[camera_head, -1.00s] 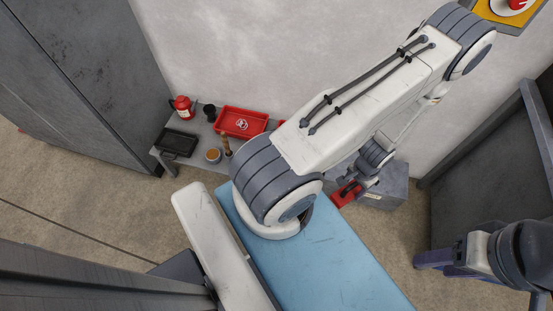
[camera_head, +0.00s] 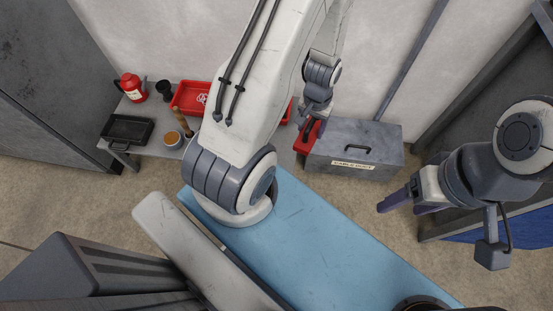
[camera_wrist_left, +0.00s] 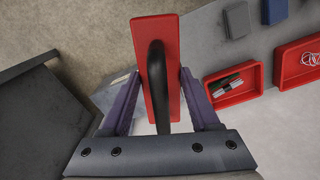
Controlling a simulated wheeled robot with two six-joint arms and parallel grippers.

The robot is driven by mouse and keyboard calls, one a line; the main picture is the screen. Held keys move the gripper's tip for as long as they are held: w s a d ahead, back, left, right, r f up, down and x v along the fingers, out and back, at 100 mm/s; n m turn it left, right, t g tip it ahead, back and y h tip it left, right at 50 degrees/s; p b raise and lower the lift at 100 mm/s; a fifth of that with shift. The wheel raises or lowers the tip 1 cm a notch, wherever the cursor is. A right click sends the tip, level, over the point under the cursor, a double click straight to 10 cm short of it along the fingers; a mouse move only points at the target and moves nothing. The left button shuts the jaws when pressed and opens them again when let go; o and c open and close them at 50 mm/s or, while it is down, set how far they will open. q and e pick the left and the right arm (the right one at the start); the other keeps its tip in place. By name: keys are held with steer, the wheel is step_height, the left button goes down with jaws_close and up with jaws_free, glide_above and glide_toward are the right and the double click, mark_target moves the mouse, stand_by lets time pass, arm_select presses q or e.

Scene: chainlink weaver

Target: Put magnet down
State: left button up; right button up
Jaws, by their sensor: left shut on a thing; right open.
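The magnet, a red block with a black handle, is in my left gripper (camera_head: 314,118). In the head view the magnet (camera_head: 303,143) shows just left of the grey box. In the left wrist view the purple fingers of my left gripper (camera_wrist_left: 160,112) are shut on the magnet (camera_wrist_left: 156,35), one finger on each side. The handle faces the camera. Whether the magnet touches anything beneath cannot be told. My right gripper (camera_head: 408,206) is open and empty at the right, above the floor.
A grey lidded box (camera_head: 375,140) stands beside the magnet. A blue-topped surface (camera_head: 300,230) lies in front.

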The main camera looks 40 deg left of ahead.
arm_select(q)
steer(key=s+a+f+n+b, duration=0.2)
steer(key=s+f+b, duration=0.35)
steer(key=b, duration=0.75)
steer(key=s+a+f+n+b, duration=0.2)
steer(key=f+b, duration=0.7)
steer(key=b, duration=0.4)
steer(key=w+a+f, duration=0.4)
steer(key=a, duration=0.1)
steer(key=w+a+f, duration=0.2)
steer(key=a, duration=0.1)
steer(key=shift+w+a+f+p, duration=0.15)
steer(key=shift+w+p, duration=0.2)
steer(key=shift+w+a+f, duration=0.15)
steer(key=shift+w+a, duration=0.2)
steer(key=shift+a, duration=0.1)
step_height(320, 180, down, 4)
steer(key=b, duration=0.3)
